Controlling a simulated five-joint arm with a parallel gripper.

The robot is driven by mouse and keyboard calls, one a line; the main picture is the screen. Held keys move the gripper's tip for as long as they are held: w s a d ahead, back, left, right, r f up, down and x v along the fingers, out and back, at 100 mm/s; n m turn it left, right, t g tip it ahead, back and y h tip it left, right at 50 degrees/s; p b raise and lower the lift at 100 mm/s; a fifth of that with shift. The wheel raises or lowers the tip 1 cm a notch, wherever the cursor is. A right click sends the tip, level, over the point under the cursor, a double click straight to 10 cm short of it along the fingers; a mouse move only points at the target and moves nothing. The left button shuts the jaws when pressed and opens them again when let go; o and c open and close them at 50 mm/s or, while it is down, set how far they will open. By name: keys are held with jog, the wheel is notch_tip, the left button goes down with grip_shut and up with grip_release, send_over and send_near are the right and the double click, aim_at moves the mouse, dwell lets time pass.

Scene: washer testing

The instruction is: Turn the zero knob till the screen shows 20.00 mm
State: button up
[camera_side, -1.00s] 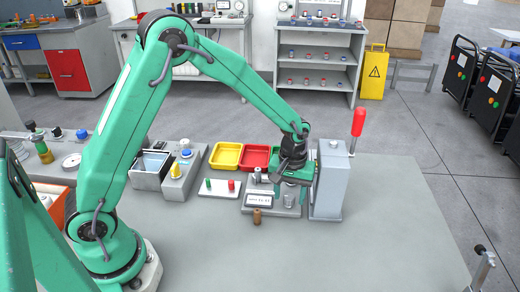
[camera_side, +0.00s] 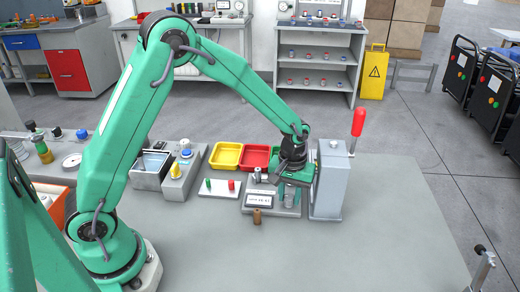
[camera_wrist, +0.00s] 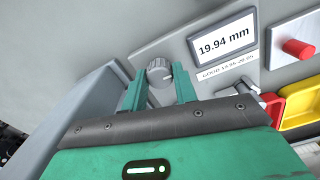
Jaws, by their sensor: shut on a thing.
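The zero knob (camera_wrist: 158,72) is a grey ribbed knob with a pale index mark. It sits between the two green fingers of my gripper (camera_wrist: 157,85) in the wrist view, and the fingers are shut on its sides. The screen (camera_wrist: 223,37) reads 19.94 mm in the wrist view. A label under it says GOOD 19.95-20.05. In the side view the screen (camera_side: 258,199) is small and hard to read. My gripper (camera_side: 290,198) points down at the gauge there, and the knob is mostly hidden by it.
Yellow (camera_side: 226,155) and red (camera_side: 256,158) trays lie behind. The front table is clear.

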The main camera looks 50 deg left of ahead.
aim_at(289, 197)
jog(key=shift+m, duration=3.1)
jog(key=o, duration=1)
jog(key=shift+c, duration=0.2)
jog(key=shift+r, duration=3.9)
jog(key=shift+r, duration=0.1)
